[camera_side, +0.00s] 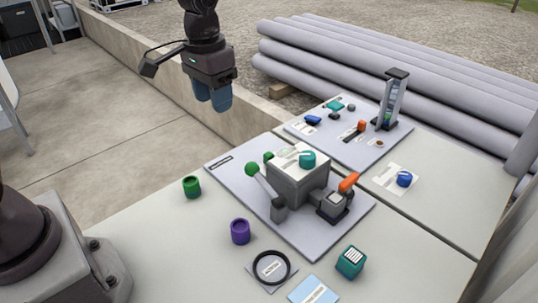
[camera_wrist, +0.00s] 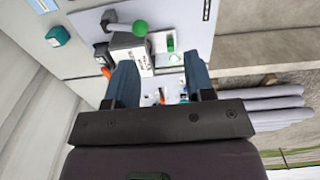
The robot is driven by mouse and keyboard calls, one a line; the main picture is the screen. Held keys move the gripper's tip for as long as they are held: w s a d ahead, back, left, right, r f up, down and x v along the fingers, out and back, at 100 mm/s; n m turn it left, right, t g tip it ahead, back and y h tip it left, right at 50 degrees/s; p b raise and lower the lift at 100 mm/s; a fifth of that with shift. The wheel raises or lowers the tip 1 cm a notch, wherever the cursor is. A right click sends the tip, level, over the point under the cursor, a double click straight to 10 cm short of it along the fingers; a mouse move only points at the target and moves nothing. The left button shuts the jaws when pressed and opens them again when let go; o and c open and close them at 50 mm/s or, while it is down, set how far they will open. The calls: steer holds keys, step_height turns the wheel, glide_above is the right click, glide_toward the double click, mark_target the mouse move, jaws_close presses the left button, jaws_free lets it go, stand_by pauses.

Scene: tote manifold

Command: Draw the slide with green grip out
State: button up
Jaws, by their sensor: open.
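My gripper (camera_side: 212,100) hangs open and empty in the air, above and behind the grey manifold box (camera_side: 288,184). In the wrist view its two blue fingers (camera_wrist: 160,68) are spread apart, with the box (camera_wrist: 131,58) between and beyond them. A small green grip (camera_side: 268,156) shows at the back left edge of the box, mostly hidden by it in the side view. In the wrist view a green piece (camera_wrist: 171,45) on a pale strip beside the box appears to be this grip. The gripper is apart from it. How far the slide is in cannot be told.
A lever with a green ball (camera_side: 252,169), a teal knob (camera_side: 307,160) and an orange handle (camera_side: 348,182) crowd the box. Green (camera_side: 191,187) and purple (camera_side: 240,231) cups stand nearby. A second panel (camera_side: 325,147) with small fittings lies behind.

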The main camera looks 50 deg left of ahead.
steer(key=w+f+g, duration=0.1)
steer(key=w+f, duration=0.9)
steer(key=f, duration=0.1)
steer(key=r, duration=0.1)
glide_above(269, 154)
steer(key=shift+t, duration=0.3)
step_height(269, 154, down, 13)
steer(key=shift+a+r, duration=0.1)
